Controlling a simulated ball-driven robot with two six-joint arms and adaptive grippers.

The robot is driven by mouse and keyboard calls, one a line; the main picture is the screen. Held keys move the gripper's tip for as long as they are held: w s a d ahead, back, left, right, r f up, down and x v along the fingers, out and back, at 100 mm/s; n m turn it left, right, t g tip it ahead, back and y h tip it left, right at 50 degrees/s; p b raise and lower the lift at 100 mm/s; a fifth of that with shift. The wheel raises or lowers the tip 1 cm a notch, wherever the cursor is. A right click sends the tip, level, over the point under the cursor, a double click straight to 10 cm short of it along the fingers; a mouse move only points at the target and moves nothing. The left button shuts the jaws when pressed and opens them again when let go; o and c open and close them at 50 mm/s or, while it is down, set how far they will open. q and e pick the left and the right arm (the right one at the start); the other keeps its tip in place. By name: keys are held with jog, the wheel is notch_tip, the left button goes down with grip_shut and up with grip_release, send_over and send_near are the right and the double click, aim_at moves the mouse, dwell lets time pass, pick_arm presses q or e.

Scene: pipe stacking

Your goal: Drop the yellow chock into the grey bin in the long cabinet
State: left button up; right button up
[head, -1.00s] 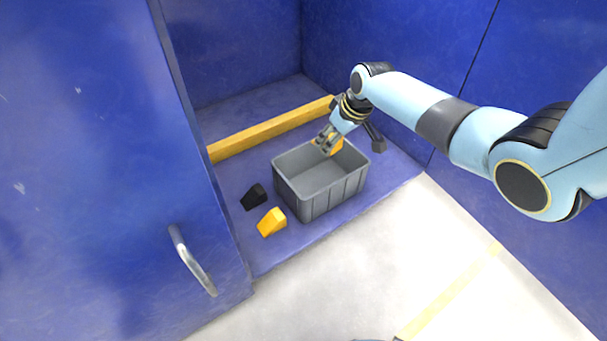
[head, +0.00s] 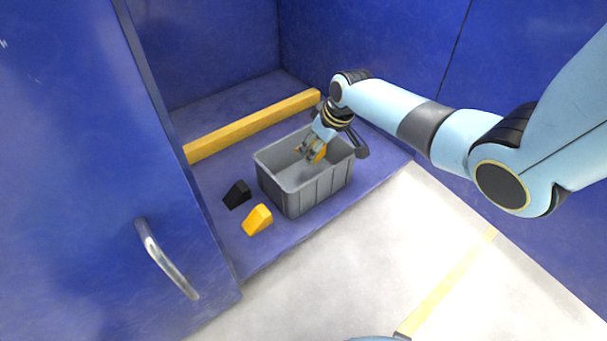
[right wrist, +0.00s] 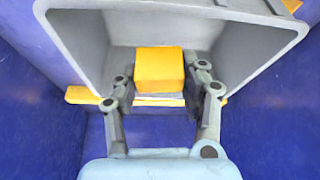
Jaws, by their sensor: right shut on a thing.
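My right gripper (head: 312,150) is shut on a yellow chock (head: 319,154), near the far right part of the grey bin (head: 318,192). In the right wrist view the yellow chock (right wrist: 158,69) sits between the fingers of my right gripper (right wrist: 163,84), against the bin's opening (right wrist: 265,50). It appears at or just inside the rim; its exact depth is hard to tell. The bin stands on the blue cabinet floor. A second yellow chock (head: 257,220) lies on that floor in front of the bin. My left gripper is not in view.
A black chock (head: 237,194) lies left of the bin. A yellow beam (head: 252,127) runs across the cabinet floor behind it. A blue door with a metal handle (head: 165,262) stands at the left. Blue walls close the back and right.

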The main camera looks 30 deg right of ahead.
jog(key=o, duration=1.3)
jog(key=v, duration=1.2)
